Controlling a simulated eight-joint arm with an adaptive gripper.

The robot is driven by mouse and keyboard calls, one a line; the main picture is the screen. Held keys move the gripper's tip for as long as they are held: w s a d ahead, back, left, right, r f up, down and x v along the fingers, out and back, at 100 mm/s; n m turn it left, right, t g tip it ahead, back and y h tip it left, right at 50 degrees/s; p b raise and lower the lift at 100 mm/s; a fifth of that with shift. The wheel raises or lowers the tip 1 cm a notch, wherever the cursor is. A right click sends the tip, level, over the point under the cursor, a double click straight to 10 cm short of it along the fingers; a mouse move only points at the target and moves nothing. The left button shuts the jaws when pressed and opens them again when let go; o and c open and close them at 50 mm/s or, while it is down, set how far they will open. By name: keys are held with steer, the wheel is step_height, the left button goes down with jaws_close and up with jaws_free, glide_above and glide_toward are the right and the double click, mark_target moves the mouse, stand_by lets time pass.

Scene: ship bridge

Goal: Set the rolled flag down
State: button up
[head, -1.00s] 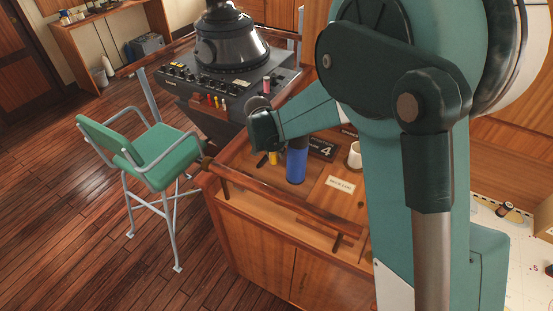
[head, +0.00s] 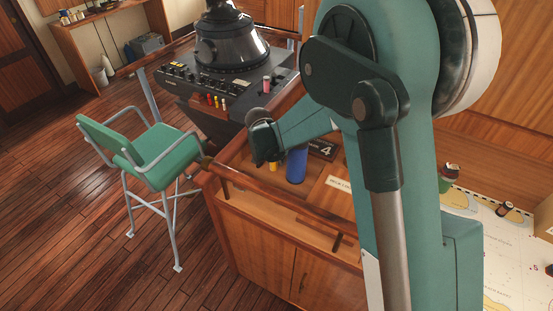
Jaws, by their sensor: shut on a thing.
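My gripper (head: 264,150) is low over the wooden counter, left of a blue cylinder (head: 297,165). It is shut on a small yellow piece (head: 273,166) that shows below its fingers, which looks like the end of the rolled flag. The fingers and my arm hide most of the held thing. I cannot tell whether its lower end touches the counter. The blue cylinder stands upright close to the right of the gripper.
A dark plate marked 4 (head: 321,149) is behind the blue cylinder. A labelled wooden panel (head: 336,188) is to the right. A rail (head: 290,214) runs along the counter front. The console (head: 225,85) stands behind, and a green chair (head: 155,155) to the left.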

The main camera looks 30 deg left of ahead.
steer(key=o, duration=0.9)
steer(key=shift+r, duration=0.15)
steer(key=shift+v, duration=6)
steer(key=shift+r, duration=0.1)
